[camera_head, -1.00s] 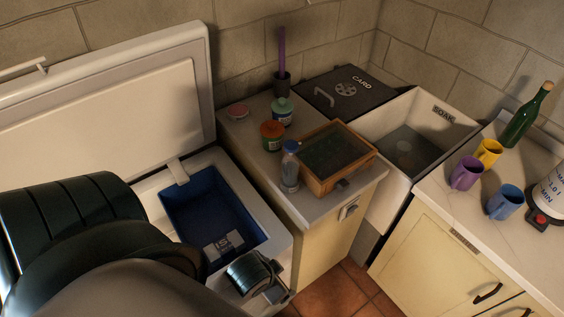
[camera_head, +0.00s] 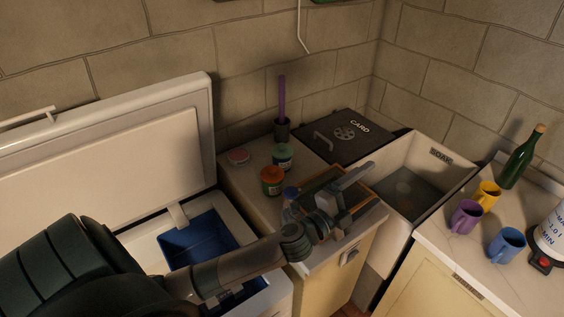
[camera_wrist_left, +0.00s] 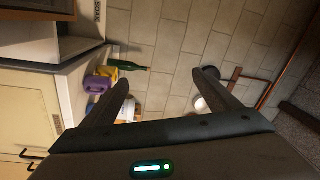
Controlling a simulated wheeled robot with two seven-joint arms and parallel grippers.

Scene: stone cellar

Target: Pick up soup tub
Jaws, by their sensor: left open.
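I cannot tell for certain which container is the soup tub. Two small lidded tubs stand on the middle counter: a dark green one with an orange lid (camera_head: 271,181) and one with a mint-green lid (camera_head: 282,156). My left gripper (camera_head: 368,186) is open and empty, to the right of both tubs and apart from them. It is in front of the glass-topped wooden box (camera_head: 318,186) and partly hides it. In the left wrist view the open jaws (camera_wrist_left: 168,85) have nothing held between them, and neither tub shows. My right gripper is not in view.
A blue-capped bottle (camera_head: 289,197) is close beside my left wrist. The open freezer (camera_head: 150,238) is at left. A purple-handled item in a dark cup (camera_head: 282,130), a pink disc (camera_head: 237,155), the sink (camera_head: 445,180), mugs (camera_head: 466,216) and a green bottle (camera_head: 520,160) surround.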

